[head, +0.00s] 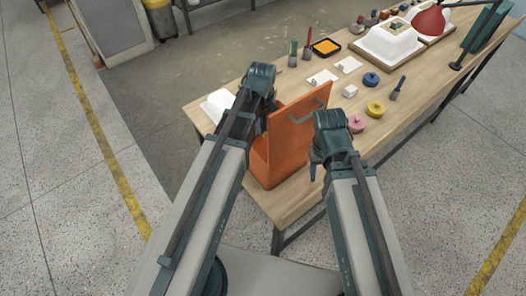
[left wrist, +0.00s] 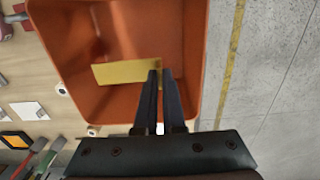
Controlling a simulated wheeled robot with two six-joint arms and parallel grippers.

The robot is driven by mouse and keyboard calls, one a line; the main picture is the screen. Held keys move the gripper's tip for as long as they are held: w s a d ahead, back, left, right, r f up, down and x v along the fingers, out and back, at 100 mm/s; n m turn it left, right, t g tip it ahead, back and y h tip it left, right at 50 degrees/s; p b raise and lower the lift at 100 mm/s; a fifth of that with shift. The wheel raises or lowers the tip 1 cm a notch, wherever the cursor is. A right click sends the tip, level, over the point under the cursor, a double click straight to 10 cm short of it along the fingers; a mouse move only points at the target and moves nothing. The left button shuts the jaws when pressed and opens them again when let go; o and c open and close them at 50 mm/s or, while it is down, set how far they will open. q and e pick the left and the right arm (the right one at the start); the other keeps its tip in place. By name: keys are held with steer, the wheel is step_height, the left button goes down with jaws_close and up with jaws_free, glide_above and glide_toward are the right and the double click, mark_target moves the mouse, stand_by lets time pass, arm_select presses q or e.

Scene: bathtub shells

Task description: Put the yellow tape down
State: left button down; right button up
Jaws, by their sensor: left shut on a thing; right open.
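My left gripper (left wrist: 160,73) is shut on one end of a flat yellow piece (left wrist: 115,73) in the left wrist view. The piece shows as a plain strip, and I cannot tell whether it is tape. It is over or inside an orange open bin (left wrist: 60,30). The head view shows the bin (head: 300,135) on the near end of the table, with the left gripper's fingers mostly hidden behind my arm. A yellow ring like a tape roll (head: 375,108) lies on the table, apart from both grippers. My right gripper (head: 313,172) is open and empty, beside the bin's right side.
The wooden table (head: 420,97) also holds a blue ring (head: 371,79), a pink ring (head: 356,124), white blocks (head: 347,65), a yellow-filled tray (head: 326,47) and white shells (head: 390,40). Bare tabletop shows along the right edge.

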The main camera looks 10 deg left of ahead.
arm_select(q)
step_height(320, 180, down, 10)
steer(key=b, duration=0.8)
steer(key=shift+b, duration=0.3)
arm_select(e)
glide_toward(314, 195)
steer(key=shift+d+f, duration=0.2)
steer(key=shift+f, duration=1.15)
steer(key=shift+d+f, duration=0.2)
steer(key=shift+f, duration=1.15)
arm_select(q)
steer(key=shift+f+b, duration=0.6)
arm_select(e)
steer(key=shift+f, duration=0.6)
arm_select(q)
steer(key=c, duration=1)
jaws_free()
steer(key=shift+r, duration=0.15)
arm_select(e)
steer(key=shift+r, duration=0.15)
arm_select(q)
step_height(314, 195, up, 13)
steer(key=p, duration=1.3)
arm_select(e)
step_height(314, 195, up, 13)
